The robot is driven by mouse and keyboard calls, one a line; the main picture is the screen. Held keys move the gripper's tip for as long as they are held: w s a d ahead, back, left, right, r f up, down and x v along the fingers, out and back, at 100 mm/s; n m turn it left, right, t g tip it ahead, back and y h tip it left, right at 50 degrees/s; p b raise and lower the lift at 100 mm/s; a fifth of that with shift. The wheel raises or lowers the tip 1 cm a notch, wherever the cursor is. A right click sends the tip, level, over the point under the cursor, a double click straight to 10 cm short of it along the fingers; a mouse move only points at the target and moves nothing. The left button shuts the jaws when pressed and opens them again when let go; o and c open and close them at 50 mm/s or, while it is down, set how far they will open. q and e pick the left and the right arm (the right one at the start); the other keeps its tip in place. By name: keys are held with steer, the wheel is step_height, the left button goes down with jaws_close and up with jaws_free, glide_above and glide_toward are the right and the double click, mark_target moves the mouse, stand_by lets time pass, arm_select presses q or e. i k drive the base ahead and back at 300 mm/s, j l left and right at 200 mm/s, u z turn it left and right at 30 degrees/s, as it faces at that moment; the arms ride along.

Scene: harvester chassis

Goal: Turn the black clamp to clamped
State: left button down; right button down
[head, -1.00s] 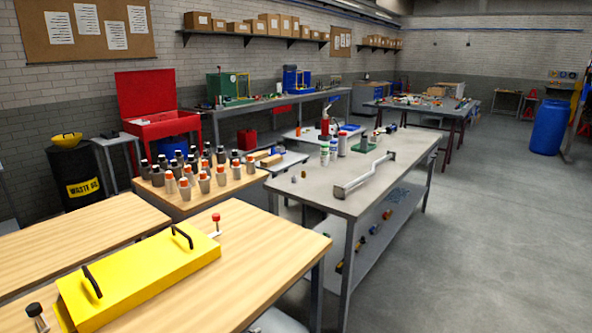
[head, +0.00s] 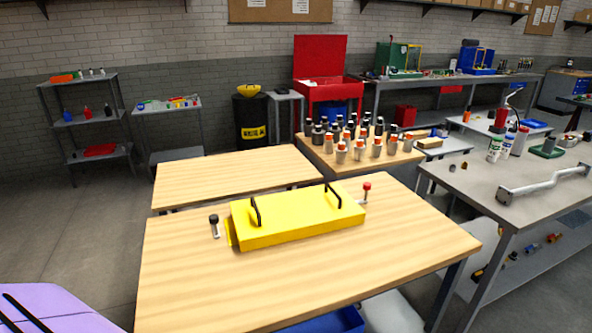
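The black clamp (head: 214,226) is a small black-knobbed lever on a light metal stem. It stands roughly upright on the wooden table, just left of the yellow box (head: 290,216). The yellow box has two black handles on top. A red-knobbed clamp (head: 366,190) stands at the box's right end. Whether either clamp grips the box is too small to tell. Neither of my grippers shows in the head view.
The wooden table (head: 400,272) is mostly bare around the box. A grey workbench (head: 470,182) stands at the right. Open floor (head: 60,230) lies to the left.

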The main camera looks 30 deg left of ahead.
mark_target(213, 220)
steer(key=u, duration=1.6)
